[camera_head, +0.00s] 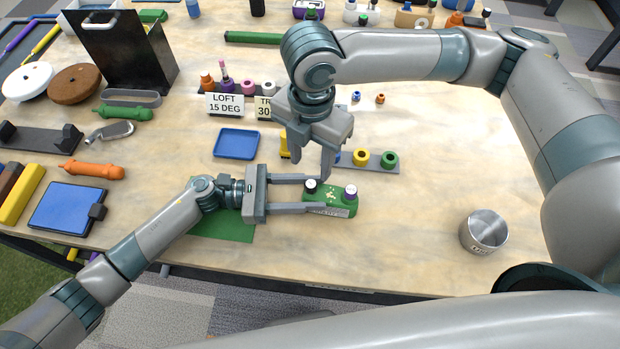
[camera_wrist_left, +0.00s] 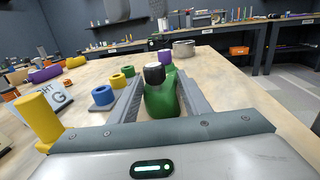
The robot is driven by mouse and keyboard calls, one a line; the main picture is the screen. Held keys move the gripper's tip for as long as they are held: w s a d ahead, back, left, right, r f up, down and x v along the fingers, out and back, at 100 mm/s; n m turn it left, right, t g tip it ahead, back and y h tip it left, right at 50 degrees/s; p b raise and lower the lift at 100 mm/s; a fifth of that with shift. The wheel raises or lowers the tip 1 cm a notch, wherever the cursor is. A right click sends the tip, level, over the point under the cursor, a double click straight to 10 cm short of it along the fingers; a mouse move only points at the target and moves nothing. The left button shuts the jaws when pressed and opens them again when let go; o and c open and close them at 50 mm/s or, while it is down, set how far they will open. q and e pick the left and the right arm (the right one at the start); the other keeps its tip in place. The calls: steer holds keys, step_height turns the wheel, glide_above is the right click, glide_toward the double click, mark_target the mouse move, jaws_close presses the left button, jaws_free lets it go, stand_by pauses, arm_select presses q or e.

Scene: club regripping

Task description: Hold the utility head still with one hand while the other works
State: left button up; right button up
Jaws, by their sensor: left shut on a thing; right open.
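The green head (camera_head: 322,207), which I take for the utility head, sits on the table at front centre. It carries a black-and-white cap (camera_head: 311,186) and a purple-and-white cap (camera_head: 350,192), and a pale label too small to read. My left gripper (camera_head: 318,194) is shut on it, one finger along each side. In the left wrist view the green head (camera_wrist_left: 161,98) stands between the fingers, with the black-and-white cap (camera_wrist_left: 154,73) on top. My right gripper (camera_head: 311,166) is open and empty, pointing down just behind the head; whether it touches is unclear.
A grey rack with coloured rings (camera_head: 374,161) lies just behind the head. A blue tray (camera_head: 236,144) and LOFT sign (camera_head: 224,105) stand behind my left gripper. A green mat (camera_head: 222,222) lies under my left wrist. A metal cup (camera_head: 485,231) stands right, with clear table between.

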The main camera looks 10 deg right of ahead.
mark_target(311, 183)
steer(key=shift+f, duration=3.45)
steer(key=c, duration=0.9)
